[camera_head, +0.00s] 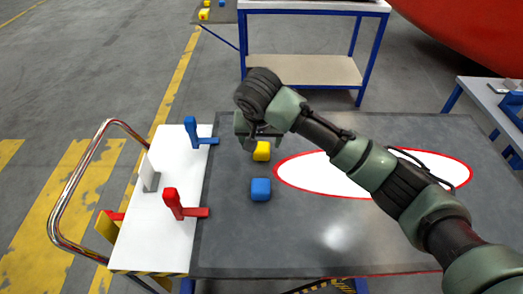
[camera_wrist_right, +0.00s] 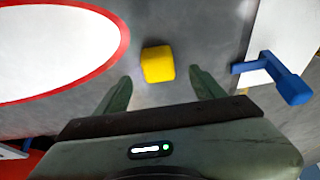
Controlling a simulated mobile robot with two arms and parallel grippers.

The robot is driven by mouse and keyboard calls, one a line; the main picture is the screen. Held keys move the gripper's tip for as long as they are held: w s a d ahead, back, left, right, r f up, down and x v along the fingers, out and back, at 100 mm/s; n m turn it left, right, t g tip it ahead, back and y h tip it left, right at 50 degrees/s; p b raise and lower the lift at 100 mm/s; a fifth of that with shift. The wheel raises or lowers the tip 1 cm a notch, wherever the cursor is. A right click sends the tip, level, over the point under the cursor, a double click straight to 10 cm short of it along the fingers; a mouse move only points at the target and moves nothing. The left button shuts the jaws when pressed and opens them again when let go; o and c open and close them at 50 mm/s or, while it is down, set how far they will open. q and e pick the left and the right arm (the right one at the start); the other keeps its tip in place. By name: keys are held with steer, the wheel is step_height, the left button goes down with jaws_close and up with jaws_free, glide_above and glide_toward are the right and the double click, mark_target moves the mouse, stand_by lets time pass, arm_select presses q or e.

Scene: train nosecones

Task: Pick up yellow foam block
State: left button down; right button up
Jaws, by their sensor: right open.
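The yellow foam block (camera_head: 262,152) lies on the dark grey table top (camera_head: 235,240), left of the white oval with a red rim. My right gripper (camera_head: 256,138) is just above and behind the block in the head view and hides a little of its top. In the right wrist view the yellow block (camera_wrist_right: 158,64) lies ahead of the gap between the two green fingers of the right gripper (camera_wrist_right: 160,85). The fingers are spread apart and nothing is between them. My left gripper is in neither view.
A blue block (camera_head: 261,189) lies in front of the yellow one. The white oval (camera_head: 320,174) is to the right. A white cart top (camera_head: 160,225) with a blue clamp (camera_head: 192,130) and a red clamp (camera_head: 175,204) adjoins the table's left edge.

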mark_target(261, 147)
steer(key=shift+w+d+f+p, duration=0.2)
steer(key=shift+f+p, duration=0.25)
steer(key=shift+f, duration=0.15)
steer(key=p+x, duration=0.1)
steer(key=x, duration=0.3)
steer(key=shift+w+a+f, duration=0.1)
steer(key=shift+w+f, duration=0.05)
steer(key=shift+f, duration=0.05)
steer(key=shift+r, duration=0.1)
steer(key=c, duration=1.4)
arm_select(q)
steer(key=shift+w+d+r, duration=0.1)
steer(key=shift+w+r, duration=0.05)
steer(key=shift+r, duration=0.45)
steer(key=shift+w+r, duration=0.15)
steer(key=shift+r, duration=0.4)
arm_select(e)
steer(key=shift+r, duration=0.1)
